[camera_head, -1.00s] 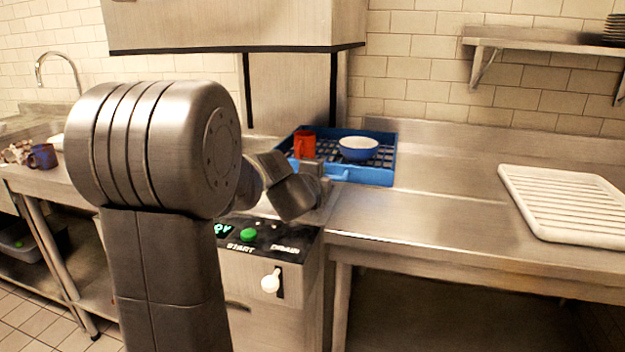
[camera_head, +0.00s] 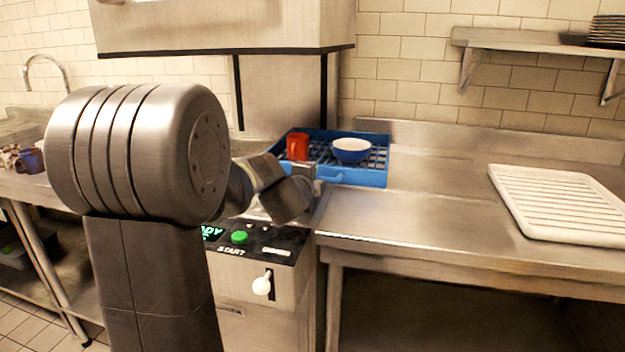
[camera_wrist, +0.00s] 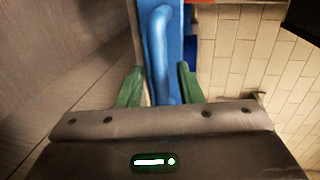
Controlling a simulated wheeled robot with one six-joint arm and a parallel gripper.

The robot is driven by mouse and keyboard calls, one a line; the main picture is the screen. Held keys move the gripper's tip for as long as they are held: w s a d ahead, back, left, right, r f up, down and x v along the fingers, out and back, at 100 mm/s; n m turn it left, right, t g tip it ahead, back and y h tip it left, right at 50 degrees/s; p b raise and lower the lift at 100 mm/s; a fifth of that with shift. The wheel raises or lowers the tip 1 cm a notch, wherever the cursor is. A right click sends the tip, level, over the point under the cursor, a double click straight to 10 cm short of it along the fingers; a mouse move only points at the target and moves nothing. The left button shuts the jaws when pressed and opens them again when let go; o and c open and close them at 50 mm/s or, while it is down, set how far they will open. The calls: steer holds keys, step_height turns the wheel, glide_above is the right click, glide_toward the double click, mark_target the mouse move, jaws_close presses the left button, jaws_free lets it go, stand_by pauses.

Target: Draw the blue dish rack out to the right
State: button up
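The blue dish rack (camera_head: 372,177) stands at the left end of the steel counter, in front of the steel column. It holds an orange-red cup (camera_head: 298,146) and a white-and-blue bowl (camera_head: 352,149). My gripper (camera_head: 312,171) is at the rack's near side, partly hidden by my arm in the head view.
A white ribbed rack (camera_head: 560,205) lies on the right of the counter (camera_head: 420,215); the counter between is clear. A panel with a green button (camera_head: 239,237) and a white-knobbed lever (camera_head: 262,285) is below my gripper. A wall shelf (camera_head: 530,40) holds dark plates.

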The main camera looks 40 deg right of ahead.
steer(key=p+v, duration=0.2)
steer(key=v, duration=1.1)
steer(key=shift+s+a, duration=0.1)
steer(key=shift+s, duration=0.15)
steer(key=shift+c, duration=0.2)
